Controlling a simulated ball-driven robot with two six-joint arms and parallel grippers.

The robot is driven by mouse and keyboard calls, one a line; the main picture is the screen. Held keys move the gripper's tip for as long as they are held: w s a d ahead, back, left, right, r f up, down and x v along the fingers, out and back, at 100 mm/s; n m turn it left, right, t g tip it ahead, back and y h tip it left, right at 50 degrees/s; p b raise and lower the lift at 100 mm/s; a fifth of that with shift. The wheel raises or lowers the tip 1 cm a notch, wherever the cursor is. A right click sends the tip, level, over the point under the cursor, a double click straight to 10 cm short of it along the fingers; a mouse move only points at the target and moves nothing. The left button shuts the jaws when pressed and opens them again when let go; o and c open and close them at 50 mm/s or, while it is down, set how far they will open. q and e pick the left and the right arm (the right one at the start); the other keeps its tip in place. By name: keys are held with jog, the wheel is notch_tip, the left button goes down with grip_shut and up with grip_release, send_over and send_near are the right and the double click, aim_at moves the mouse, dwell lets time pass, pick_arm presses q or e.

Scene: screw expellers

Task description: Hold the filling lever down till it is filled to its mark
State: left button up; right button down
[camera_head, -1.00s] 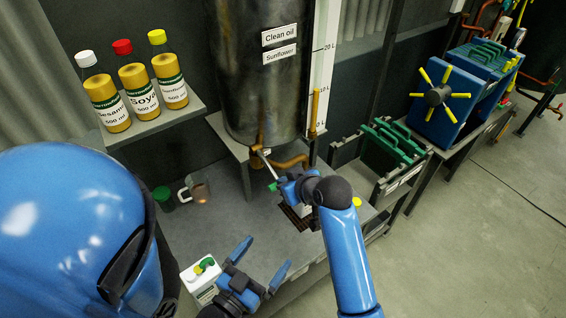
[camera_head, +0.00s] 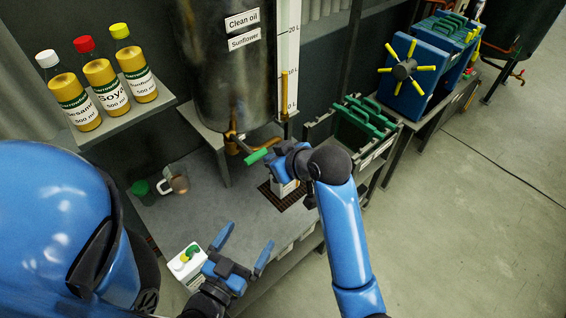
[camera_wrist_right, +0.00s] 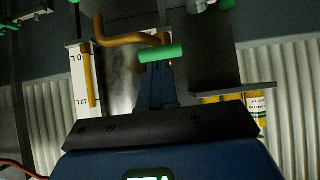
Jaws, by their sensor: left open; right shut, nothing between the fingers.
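The filling lever's green handle (camera_head: 256,156) stands out from the tap (camera_head: 235,138) under the clean oil tank (camera_head: 215,85). My right gripper (camera_head: 272,159) is shut and empty at the handle's right end. In the right wrist view the green handle (camera_wrist_right: 161,53) lies across the tips of the shut fingers (camera_wrist_right: 156,72); I cannot tell whether they touch. A white container (camera_head: 284,190) stands on the dark grate (camera_head: 296,204), partly hidden by my right gripper; its fill level and mark are not visible. My left gripper (camera_head: 243,246) is open and empty over the bench's front.
A green cup (camera_head: 141,188) and a glass mug (camera_head: 174,180) are at the bench's back left. Bottles (camera_head: 101,86) stand on a shelf. The middle bench (camera_head: 215,205) is clear.

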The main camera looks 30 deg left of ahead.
jog(key=v, duration=0.4)
jog(key=shift+d+b, duration=0.2)
jog(key=shift+b, duration=0.1)
jog(key=shift+f, duration=0.1)
